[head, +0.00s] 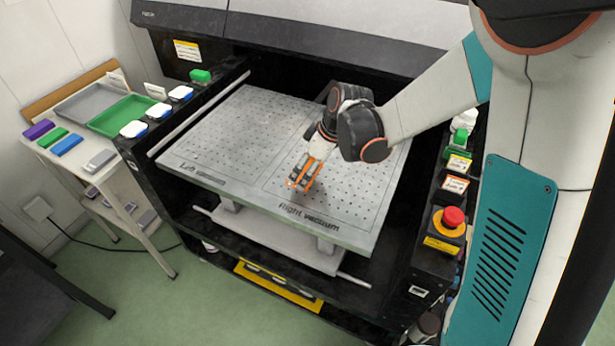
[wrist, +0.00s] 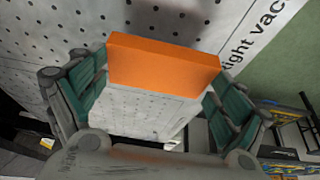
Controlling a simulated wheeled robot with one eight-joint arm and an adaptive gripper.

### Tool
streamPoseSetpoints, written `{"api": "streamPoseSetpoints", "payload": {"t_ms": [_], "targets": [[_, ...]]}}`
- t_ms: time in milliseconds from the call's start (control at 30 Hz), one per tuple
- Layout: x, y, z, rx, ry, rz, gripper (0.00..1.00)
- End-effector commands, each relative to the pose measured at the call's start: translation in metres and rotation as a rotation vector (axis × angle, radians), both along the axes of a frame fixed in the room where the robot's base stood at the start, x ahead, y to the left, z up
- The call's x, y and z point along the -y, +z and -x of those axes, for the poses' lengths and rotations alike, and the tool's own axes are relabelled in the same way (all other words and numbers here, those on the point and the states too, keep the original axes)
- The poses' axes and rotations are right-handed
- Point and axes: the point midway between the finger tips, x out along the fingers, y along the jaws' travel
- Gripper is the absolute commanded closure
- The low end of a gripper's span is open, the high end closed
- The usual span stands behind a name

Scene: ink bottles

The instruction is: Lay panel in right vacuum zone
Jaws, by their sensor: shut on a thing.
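The orange panel (wrist: 163,66) is a flat-sided block between the two teal fingers of my gripper (head: 304,180) in the wrist view. My gripper is shut on it and points down over the right vacuum zone (head: 352,192), near that zone's left front part. This zone is the right half of a grey perforated bed, with "Right vacuum" printed along its front edge. In the head view the panel shows only as small orange parts at the fingertips. I cannot tell whether it touches the bed.
The left vacuum zone (head: 225,130) looks bare. Dark machine rails flank the bed, with a red emergency button (head: 453,217) on the right one. A side table at left holds a green tray (head: 121,115), a grey tray (head: 85,101) and several coloured blocks.

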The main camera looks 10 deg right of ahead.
Motion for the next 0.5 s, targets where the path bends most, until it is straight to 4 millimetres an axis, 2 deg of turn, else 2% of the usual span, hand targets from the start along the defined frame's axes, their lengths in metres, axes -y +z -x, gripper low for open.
{"api": "streamPoseSetpoints", "payload": {"t_ms": [100,200,500], "targets": [[0.0,-0.021,0.0,0.0,0.0,0.0,0.33],[0.0,-0.033,0.0,0.0,0.0,0.0,0.33],[0.0,-0.034,0.0,0.0,0.0,0.0,0.33]]}}
